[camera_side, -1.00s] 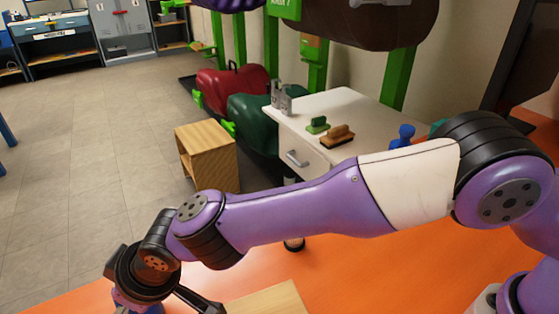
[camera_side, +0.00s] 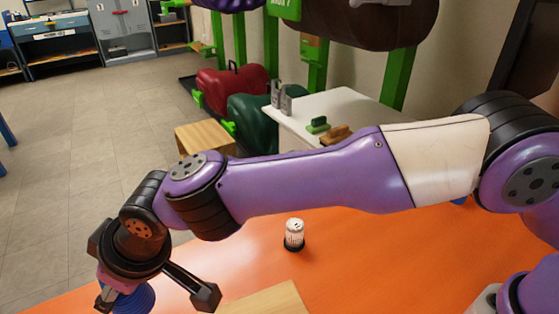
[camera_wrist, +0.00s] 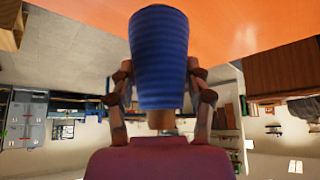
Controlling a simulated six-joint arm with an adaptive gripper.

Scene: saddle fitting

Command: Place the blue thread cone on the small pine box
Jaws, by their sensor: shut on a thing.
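My gripper (camera_side: 120,297) is at the bottom left of the side view, shut on the blue thread cone (camera_side: 138,301). The cone is partly cut off by the lower edge there. In the wrist view, the ribbed blue cone (camera_wrist: 159,55) stands between the two fingers of my gripper (camera_wrist: 160,88), clear of the orange table in the side view as far as I can tell. A light wooden top (camera_side: 268,301), likely the small pine box, shows at the bottom edge, right of my gripper and apart from it. A wooden block (camera_wrist: 283,70) at the right of the wrist view looks like the same box.
A white and black can (camera_side: 294,234) stands on the orange table (camera_side: 380,265), behind the wooden top. The table right of it looks clear. A wooden cabinet (camera_side: 204,138) and a white drawer unit (camera_side: 345,105) stand beyond the table.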

